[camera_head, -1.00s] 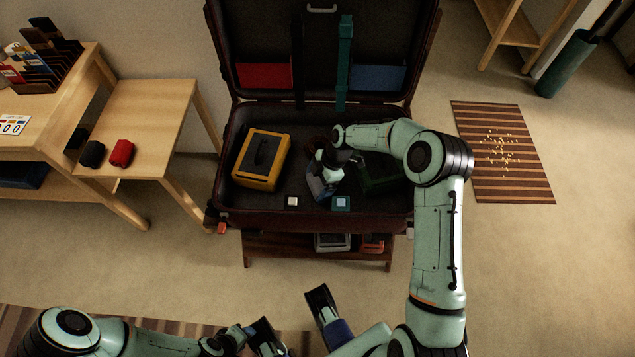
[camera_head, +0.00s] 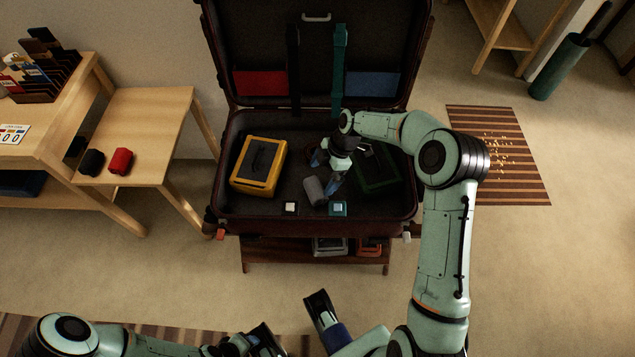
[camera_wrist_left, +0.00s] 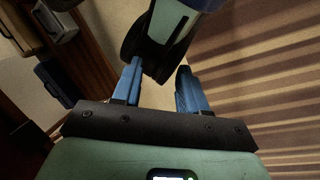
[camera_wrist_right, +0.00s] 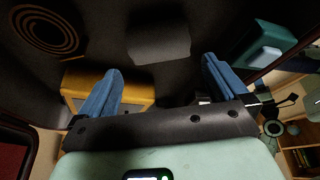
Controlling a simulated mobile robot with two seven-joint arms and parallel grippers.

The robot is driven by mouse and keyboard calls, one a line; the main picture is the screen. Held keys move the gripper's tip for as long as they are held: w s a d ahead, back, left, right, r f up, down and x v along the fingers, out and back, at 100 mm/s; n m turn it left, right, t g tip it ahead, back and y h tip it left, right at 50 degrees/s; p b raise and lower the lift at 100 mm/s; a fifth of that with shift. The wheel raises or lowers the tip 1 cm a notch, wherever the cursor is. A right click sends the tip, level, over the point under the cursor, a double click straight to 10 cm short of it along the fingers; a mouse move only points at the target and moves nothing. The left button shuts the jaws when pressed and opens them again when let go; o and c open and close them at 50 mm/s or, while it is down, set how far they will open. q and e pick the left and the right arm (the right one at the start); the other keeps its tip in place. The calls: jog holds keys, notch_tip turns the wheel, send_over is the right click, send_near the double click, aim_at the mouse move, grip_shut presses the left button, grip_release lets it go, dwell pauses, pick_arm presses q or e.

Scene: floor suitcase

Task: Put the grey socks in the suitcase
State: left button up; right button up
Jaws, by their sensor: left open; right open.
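The grey socks (camera_head: 314,190), a rolled bundle, lie on the dark floor of the open suitcase (camera_head: 290,222), right of the yellow case. The right wrist view also shows the grey socks (camera_wrist_right: 158,43), beyond the fingertips and apart from them. My right gripper (camera_head: 335,184) is open and empty inside the suitcase, just right of the socks; its blue fingers also show in the right wrist view (camera_wrist_right: 162,66). My left gripper (camera_wrist_left: 158,68) is open and empty, low in front of the suitcase, over the floor; in the head view it is partly cut off at the bottom edge.
A yellow case (camera_head: 259,166), a dark green case (camera_head: 376,172), a coiled belt and two small boxes (camera_head: 291,208) share the suitcase. Black socks (camera_head: 92,162) and red socks (camera_head: 121,161) lie on the side table (camera_head: 150,110) at left. The lid stands open behind.

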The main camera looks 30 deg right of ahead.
pick_arm(q)
jog(key=shift+s+d+r, duration=0.25)
jog(key=shift+s+r, duration=0.2)
jog(key=shift+s, duration=0.15)
pick_arm(e)
jog(key=shift+v, duration=2.3)
pick_arm(q)
jog(key=shift+p, duration=0.3)
